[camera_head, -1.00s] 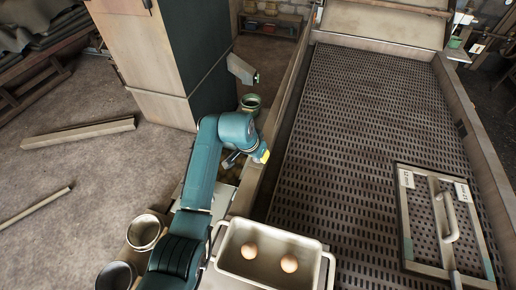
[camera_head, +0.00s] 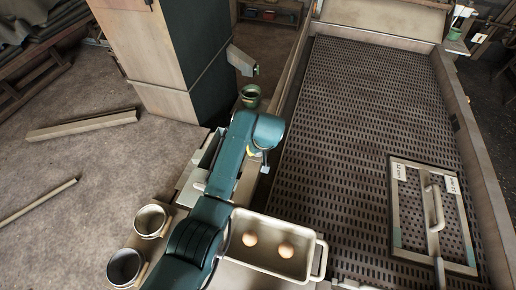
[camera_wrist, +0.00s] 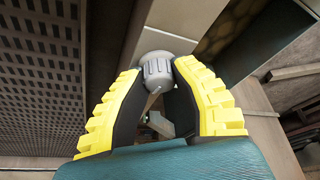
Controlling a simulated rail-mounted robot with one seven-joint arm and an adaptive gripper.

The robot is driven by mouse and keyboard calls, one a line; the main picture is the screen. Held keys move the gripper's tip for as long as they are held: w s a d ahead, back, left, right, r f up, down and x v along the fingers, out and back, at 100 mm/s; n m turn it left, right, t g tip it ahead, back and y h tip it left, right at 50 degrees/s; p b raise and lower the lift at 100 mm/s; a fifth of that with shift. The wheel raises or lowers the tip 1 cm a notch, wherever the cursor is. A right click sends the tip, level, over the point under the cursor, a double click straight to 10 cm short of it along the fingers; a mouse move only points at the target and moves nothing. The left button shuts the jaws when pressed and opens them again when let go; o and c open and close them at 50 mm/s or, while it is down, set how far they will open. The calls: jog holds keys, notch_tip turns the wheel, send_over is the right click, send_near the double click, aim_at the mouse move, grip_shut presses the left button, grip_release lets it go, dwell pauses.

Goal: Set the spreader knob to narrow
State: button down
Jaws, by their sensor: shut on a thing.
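In the wrist view a grey ribbed knob (camera_wrist: 156,70) sits between the tips of my gripper (camera_wrist: 158,78). The yellow-backed, black-padded fingers are closed in on the knob from both sides. The knob's front end shows past the fingertips, and a thin brown bar lies behind it. In the head view my arm reaches over the left side of the perforated bed, and a bit of yellow (camera_head: 251,151) shows below its end joint. The knob is hidden there, so I cannot read its setting.
A framed panel with a handle (camera_head: 437,208) rests on the perforated bed (camera_head: 380,90). Two round pots (camera_head: 150,221) stand at lower left, and a tall box column (camera_head: 145,60) stands behind.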

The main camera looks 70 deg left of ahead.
jog(key=shift+f+n+g, duration=0.2)
jog(key=shift+n+g, duration=0.3)
jog(key=shift+n, duration=0.5)
jog(key=c, duration=0.8)
grip_release()
jog(key=shift+r, duration=0.15)
jog(key=v, duration=1.2)
jog(key=shift+a, duration=0.1)
